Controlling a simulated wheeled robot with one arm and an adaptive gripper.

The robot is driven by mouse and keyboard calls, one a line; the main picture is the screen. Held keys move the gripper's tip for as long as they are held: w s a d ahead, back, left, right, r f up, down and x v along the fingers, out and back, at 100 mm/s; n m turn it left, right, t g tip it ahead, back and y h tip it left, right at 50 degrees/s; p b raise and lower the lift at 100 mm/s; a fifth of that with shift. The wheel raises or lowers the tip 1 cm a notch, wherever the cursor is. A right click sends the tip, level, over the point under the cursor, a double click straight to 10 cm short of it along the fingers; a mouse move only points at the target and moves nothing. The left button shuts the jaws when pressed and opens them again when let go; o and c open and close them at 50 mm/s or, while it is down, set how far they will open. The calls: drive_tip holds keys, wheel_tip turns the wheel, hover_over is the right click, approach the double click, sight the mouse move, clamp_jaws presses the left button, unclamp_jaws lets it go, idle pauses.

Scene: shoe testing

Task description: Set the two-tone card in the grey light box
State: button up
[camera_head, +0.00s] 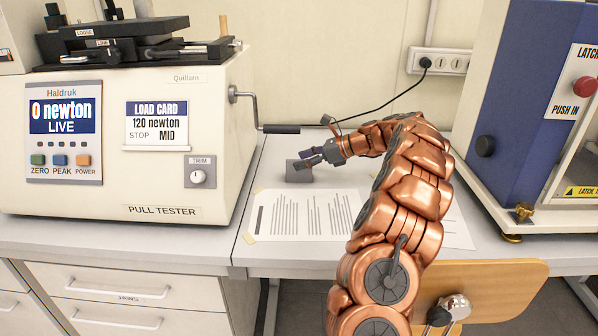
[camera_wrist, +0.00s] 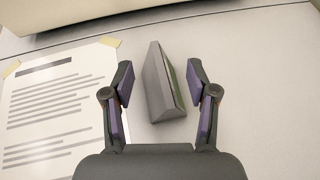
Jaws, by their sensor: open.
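A small grey wedge-shaped block (camera_head: 298,170) stands on the bench behind the printed sheet. It also shows in the wrist view (camera_wrist: 160,92), with plain grey sloping faces and a narrow greenish strip on its right side. I cannot tell whether that strip is part of the two-tone card. My gripper (camera_head: 316,152) is at the block. In the wrist view my gripper (camera_wrist: 160,72) is open, with one finger on each side of the block and gaps between them. I cannot clearly make out the two-tone card or a grey light box in either view.
A large cream pull tester (camera_head: 120,140) with a side crank (camera_head: 280,128) stands at the left. A blue and white machine (camera_head: 520,110) stands at the right. A printed sheet (camera_head: 290,213) lies taped on the bench. A socket strip (camera_head: 440,62) is on the wall.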

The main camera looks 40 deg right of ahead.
sight(291, 163)
drive_tip(key=x, duration=0.4)
drive_tip(key=shift+a, duration=0.15)
drive_tip(key=shift+s, duration=0.1)
drive_tip(key=c, duration=0.9)
drive_tip(key=shift+r, duration=0.1)
